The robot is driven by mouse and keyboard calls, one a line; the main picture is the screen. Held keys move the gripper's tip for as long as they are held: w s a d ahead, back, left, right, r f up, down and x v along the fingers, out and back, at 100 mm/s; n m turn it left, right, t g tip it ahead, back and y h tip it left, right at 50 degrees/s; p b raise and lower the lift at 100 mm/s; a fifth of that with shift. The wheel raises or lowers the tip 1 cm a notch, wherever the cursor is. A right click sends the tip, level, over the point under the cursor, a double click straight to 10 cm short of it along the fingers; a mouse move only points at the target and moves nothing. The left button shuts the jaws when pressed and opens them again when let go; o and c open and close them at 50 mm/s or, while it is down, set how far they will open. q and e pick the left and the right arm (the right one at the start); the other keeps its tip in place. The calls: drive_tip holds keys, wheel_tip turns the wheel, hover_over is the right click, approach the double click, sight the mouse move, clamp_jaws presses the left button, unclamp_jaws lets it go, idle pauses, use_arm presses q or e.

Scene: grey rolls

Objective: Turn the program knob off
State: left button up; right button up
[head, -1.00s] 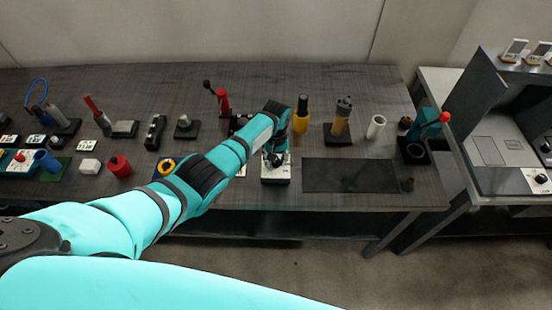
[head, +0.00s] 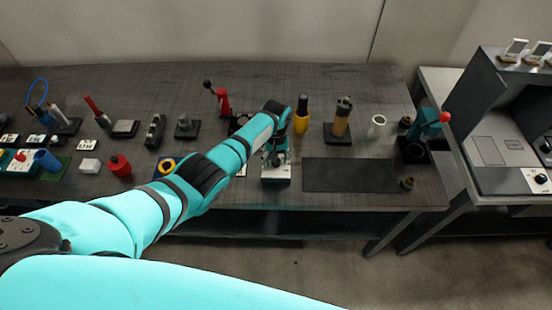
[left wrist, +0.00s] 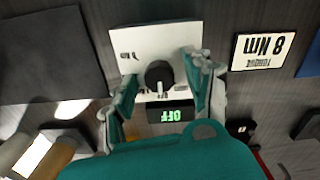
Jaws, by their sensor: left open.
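The program knob (left wrist: 158,75) is a round black knob with a pale pointer mark on a white-faced box (left wrist: 140,42). Below it in the left wrist view, a small dark display (left wrist: 170,115) shows OFF in green, upside down. My left gripper (left wrist: 161,82) is open, with one finger on each side of the knob. I cannot tell whether either finger touches it. In the head view the box (head: 276,180) stands near the bench's front edge, with my left gripper (head: 275,158) over it, hiding the knob. My right gripper is not in view.
A dark mat (head: 350,175) lies right of the box. Behind it stand a yellow-and-black bottle (head: 301,115) and a tan cylinder on a base (head: 340,118). A torque card (left wrist: 264,51) lies beside the box. Several tools and fixtures fill the bench's left half.

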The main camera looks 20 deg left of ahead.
use_arm(q)
wheel_tip(320, 180, up, 12)
idle(0.6)
